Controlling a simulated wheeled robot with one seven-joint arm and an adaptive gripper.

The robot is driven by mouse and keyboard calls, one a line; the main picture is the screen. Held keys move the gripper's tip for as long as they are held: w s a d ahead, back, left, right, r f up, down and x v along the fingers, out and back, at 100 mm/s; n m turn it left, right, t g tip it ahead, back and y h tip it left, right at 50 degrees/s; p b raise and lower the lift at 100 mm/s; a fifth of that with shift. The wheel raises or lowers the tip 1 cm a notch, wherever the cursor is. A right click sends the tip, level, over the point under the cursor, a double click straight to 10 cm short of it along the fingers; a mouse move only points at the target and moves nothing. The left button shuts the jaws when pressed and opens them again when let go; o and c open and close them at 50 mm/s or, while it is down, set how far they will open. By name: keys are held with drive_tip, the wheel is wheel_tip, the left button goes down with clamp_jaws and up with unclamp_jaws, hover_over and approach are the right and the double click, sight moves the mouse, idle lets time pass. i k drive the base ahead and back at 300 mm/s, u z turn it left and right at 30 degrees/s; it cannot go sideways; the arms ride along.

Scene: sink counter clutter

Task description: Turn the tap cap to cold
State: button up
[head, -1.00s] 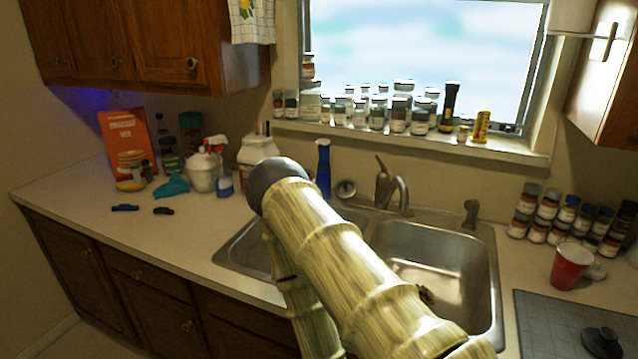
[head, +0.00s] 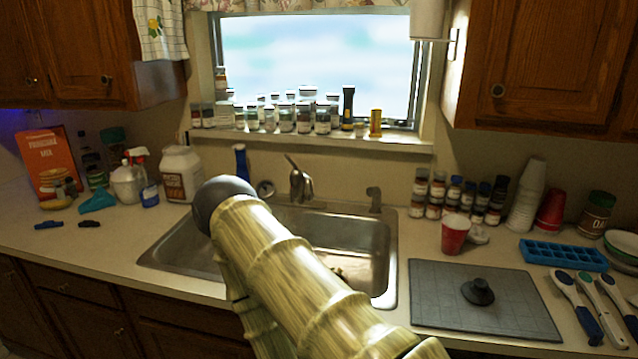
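The tap (head: 302,187) stands behind the double sink (head: 386,282), under the window. Its lever handle (head: 291,162) rises from the top of the tap and leans up to the left. My bamboo-patterned arm crosses in front of the sink, with its dark rounded elbow left of the tap and apart from it in the picture. A second link of mine runs down from the elbow behind the upper one. My gripper is out of the picture. My arm hides part of the sink and the front counter edge.
A blue bottle (head: 241,161) stands left of the tap, and a sprayer (head: 374,199) to its right. Several jars line the sill. A red cup (head: 455,234), spice jars (head: 437,194) and a grey board (head: 440,315) with a black knob (head: 478,291) are on the right counter.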

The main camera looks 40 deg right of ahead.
sight(294, 174)
drive_tip(key=z, duration=1.15)
